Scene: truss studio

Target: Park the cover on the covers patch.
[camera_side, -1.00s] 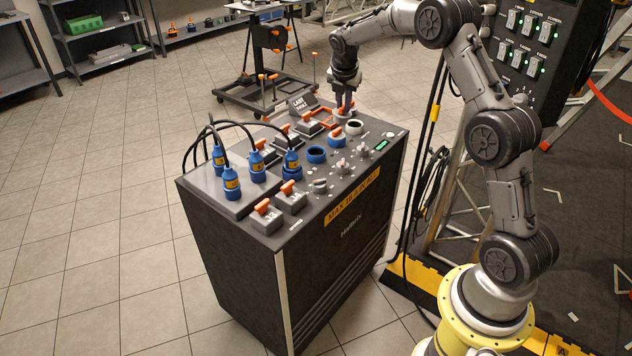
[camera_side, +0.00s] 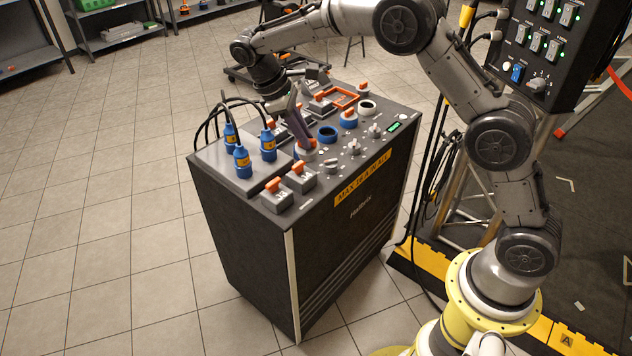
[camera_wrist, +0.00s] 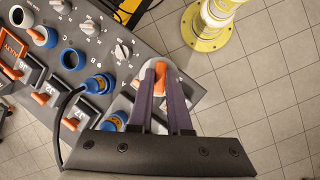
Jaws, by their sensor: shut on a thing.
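In the wrist view, my gripper (camera_wrist: 162,82) is shut on the orange grip of the cover (camera_wrist: 161,74). In the side view, the cover (camera_side: 307,144) shows at the fingertips; its underside is hard to make out. The covers patch appears to be the orange square outline on the console top (camera_side: 345,98), near its back edge, well right of my gripper. It also shows at the left edge of the wrist view (camera_wrist: 12,47), its lettering only partly readable.
An open blue socket (camera_side: 327,133), a blue socket with an orange grip (camera_side: 348,120) and a white-rimmed socket (camera_side: 366,107) form a row. Blue plugs with cables (camera_side: 242,161) stand on the left. Orange-handled switches (camera_side: 275,190) and grey knobs (camera_side: 354,147) crowd the console top.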

